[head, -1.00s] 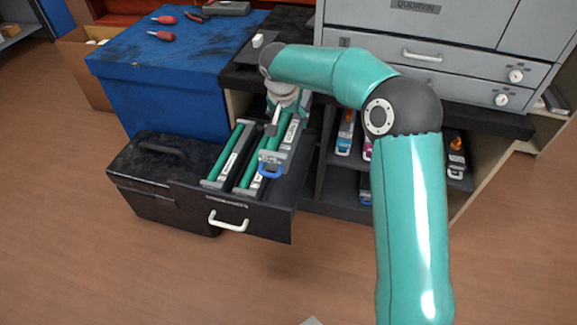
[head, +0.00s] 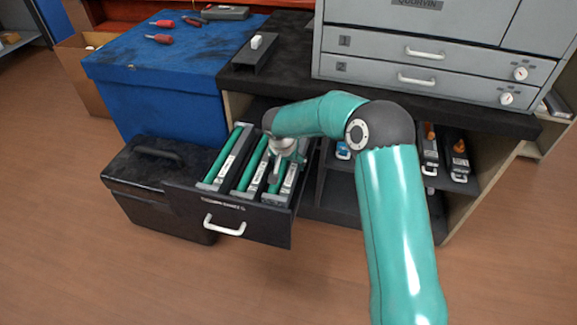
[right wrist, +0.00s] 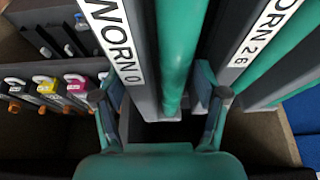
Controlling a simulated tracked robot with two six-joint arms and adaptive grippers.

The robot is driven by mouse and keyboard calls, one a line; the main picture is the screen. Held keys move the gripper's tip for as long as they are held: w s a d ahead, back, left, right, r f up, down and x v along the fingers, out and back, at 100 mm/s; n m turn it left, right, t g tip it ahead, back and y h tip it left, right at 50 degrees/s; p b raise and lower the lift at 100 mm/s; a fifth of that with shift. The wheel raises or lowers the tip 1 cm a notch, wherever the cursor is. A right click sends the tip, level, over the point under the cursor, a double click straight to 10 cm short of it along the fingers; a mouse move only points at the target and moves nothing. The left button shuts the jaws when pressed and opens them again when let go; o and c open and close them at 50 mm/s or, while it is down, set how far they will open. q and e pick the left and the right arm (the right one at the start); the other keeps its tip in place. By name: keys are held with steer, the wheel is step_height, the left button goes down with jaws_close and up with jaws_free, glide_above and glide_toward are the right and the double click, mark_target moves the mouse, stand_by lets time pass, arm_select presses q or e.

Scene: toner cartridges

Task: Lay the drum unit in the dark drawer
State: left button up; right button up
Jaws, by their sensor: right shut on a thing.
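The dark drawer (head: 180,200) is pulled open at the lower left in the head view. It holds two drum units with green rollers side by side, the left one (head: 225,160) and the middle one (head: 250,172). A third drum unit (head: 290,180) lies low in the right part of the drawer. My right gripper (right wrist: 160,105) is shut on it from above, with a finger on each side, under a label reading WORN 0. I cannot tell whether it touches the drawer floor. My left gripper is not in view.
A black case (head: 150,175) stands left of the drawer, in front of a blue chest (head: 160,90). A grey cabinet (head: 420,60) stands on the dark bench. Cartridges (head: 455,155) sit on the shelf below. The front floor is clear.

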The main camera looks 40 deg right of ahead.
steer(key=shift+f, duration=0.45)
steer(key=shift+f, duration=0.1)
steer(key=o, duration=1.7)
steer(key=p+v, duration=0.2)
steer(key=v, duration=1)
